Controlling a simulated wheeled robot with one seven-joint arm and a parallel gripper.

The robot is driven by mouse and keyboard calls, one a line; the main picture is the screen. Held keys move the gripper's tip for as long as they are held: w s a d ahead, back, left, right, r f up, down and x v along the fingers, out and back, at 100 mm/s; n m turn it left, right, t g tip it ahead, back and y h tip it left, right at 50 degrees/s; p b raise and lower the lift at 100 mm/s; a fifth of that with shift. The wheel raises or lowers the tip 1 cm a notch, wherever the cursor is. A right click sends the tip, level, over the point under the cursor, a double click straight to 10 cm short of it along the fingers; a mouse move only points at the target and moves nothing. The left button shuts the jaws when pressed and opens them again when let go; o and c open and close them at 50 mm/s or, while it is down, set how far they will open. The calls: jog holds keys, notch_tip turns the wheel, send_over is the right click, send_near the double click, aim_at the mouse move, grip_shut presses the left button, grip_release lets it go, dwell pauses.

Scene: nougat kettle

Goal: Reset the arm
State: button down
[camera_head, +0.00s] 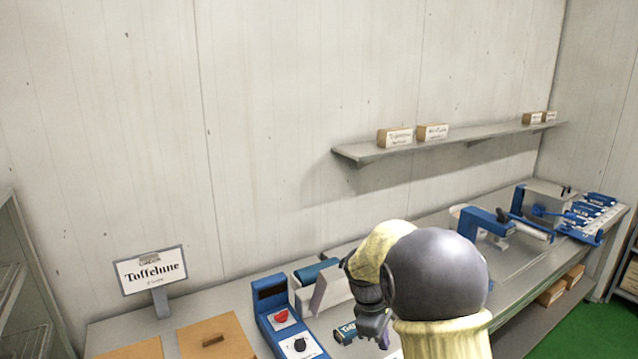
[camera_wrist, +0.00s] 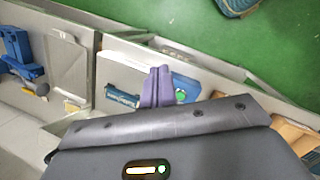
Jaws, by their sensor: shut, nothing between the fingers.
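My arm rises in the lower middle of the head view, with a dark round joint and cream sleeves. My gripper (camera_head: 372,322) hangs over the near part of the workbench (camera_head: 520,270), partly hidden by my own arm. In the wrist view, the two purple-grey fingers of my gripper (camera_wrist: 156,84) are together with nothing between them. A blue labelled item (camera_head: 345,333) shows beside the gripper in the head view; whether they touch cannot be told.
A blue control box (camera_head: 285,318) with a red knob stands left of my gripper, near wooden boards (camera_head: 215,340) and a sign (camera_head: 152,270). Blue machines (camera_head: 487,223) stand farther right. A wall shelf (camera_head: 465,137) holds small boxes. Green floor (camera_head: 590,330) is open at right.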

jog(key=s+d+f+m+t+y+b, duration=0.1)
jog(key=s+f+m+t+y+b, duration=0.1)
jog(key=s+m, duration=1)
jog(key=s+f+y, duration=0.1)
jog(key=s, duration=0.6)
jog(key=shift+s+d, duration=0.15)
jog(key=shift+s, duration=0.2)
